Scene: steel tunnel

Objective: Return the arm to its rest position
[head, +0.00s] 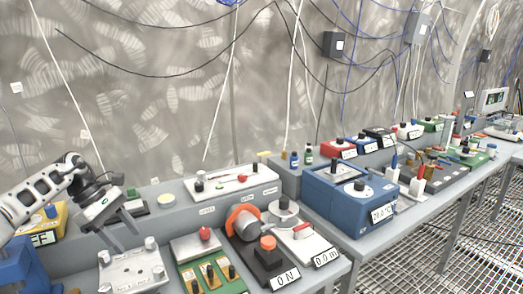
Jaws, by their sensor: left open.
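My left arm (45,192) comes in from the left edge, white with dark joints. My left gripper (126,238) hangs from it, tilted down to the right, with its fingers apart and nothing seen between them. The fingertips overlap the back of a light metal plate with round knobs (132,272) in the picture; I cannot tell whether they touch it. My right gripper is not in view.
The bench holds a green board (212,272), a black unit with an orange knob (267,243), a white lever unit (303,232) and a blue box (350,200). A yellow meter (55,218) is near the arm. More devices line the bench rightward. Cables hang on the wall.

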